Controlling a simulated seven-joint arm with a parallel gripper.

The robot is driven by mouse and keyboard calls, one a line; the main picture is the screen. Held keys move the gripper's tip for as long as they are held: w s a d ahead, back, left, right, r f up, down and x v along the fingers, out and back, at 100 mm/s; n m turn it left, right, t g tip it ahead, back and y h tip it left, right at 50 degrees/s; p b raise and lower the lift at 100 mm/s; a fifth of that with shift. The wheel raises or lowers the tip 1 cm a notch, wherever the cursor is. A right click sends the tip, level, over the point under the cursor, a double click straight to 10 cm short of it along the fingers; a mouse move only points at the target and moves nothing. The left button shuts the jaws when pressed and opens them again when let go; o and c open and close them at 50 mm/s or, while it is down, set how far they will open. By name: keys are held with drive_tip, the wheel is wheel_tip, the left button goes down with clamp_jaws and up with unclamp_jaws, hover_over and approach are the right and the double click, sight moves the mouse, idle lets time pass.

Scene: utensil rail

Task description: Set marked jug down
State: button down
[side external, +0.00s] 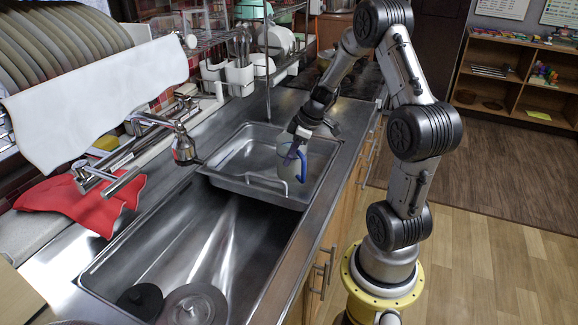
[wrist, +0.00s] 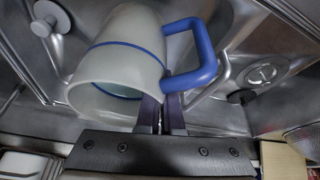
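The jug is pale with a blue band and a blue handle. In the side view the jug (side external: 287,166) is upright or nearly so, over the right front part of the metal tray (side external: 228,184); I cannot tell whether it touches the tray. In the wrist view the jug (wrist: 122,60) fills the upper middle, its open rim toward me and its handle to the right. My gripper (side external: 297,146) is at the jug's upper edge. Its dark fingers (wrist: 161,112) are close together on the jug's wall beside the handle, shut on it. The contact is partly hidden.
The tray sits across the far part of the sink (side external: 190,245). Round lids (side external: 194,304) lie in the near basin. A tap (side external: 183,148) and a red cloth (side external: 80,200) are at left. White utensil holders (side external: 239,78) stand behind the tray.

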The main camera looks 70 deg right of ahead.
sight(283, 177)
drive_tip(key=shift+w+d+f, duration=0.1)
drive_tip(key=shift+d+f, duration=0.05)
drive_tip(key=shift+f, duration=1.45)
drive_tip(key=shift+f, duration=0.15)
drive_tip(key=c, duration=1.1)
unclamp_jaws()
drive_tip(key=shift+f, duration=0.1)
